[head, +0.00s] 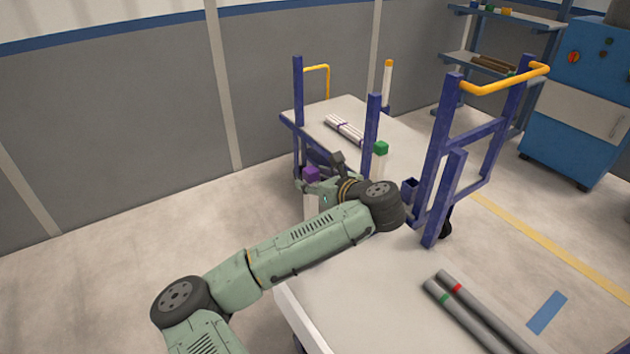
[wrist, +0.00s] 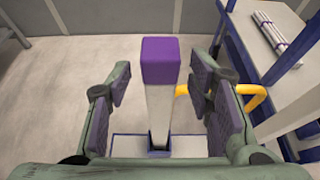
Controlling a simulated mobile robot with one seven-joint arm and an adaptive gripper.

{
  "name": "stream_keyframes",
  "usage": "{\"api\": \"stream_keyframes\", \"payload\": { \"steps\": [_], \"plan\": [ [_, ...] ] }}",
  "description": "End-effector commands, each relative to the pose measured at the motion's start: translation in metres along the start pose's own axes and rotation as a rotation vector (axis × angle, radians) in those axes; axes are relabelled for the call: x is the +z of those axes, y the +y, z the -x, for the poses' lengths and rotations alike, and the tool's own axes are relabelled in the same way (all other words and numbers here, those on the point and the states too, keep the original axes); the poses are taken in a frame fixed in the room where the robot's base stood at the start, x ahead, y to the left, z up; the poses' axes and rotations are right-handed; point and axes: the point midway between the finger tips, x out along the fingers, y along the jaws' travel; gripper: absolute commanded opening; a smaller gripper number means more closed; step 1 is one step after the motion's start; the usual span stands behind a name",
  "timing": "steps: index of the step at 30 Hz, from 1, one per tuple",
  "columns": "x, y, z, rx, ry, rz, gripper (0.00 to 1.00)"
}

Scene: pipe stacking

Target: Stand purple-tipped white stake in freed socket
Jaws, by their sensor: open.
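The purple-tipped white stake (head: 311,204) stands upright left of centre in the head view. In the wrist view the stake (wrist: 159,105) rises between my gripper's fingers, with a gap on both sides. Its foot meets a blue socket (wrist: 158,153) on a blue-edged surface; whether it is fully seated I cannot tell. My gripper (head: 325,180) is open around the upper part of the stake. In the head view the arm partly hides the stake's lower end. An open blue socket (head: 409,186) shows right of my wrist.
Blue posts (head: 297,90) and a yellow-handled frame (head: 463,140) rise nearby. White rods (head: 345,129) lie on the far cart; grey pipes (head: 470,312) lie on the near cart.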

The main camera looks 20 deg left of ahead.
Motion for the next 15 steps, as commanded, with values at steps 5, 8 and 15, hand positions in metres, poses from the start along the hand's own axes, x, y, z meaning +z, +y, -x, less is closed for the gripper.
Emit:
{"api": "stream_keyframes", "payload": {
  "steps": [5, 8, 15],
  "plan": [
    [0.000, 0.000, 0.000, 0.000, 0.000, 0.000, 0.48],
    [-0.001, 0.000, 0.001, 0.000, 0.002, -0.001, 0.48],
    [0.000, -0.002, 0.032, -0.006, -0.001, -0.001, 0.48]
  ]
}}
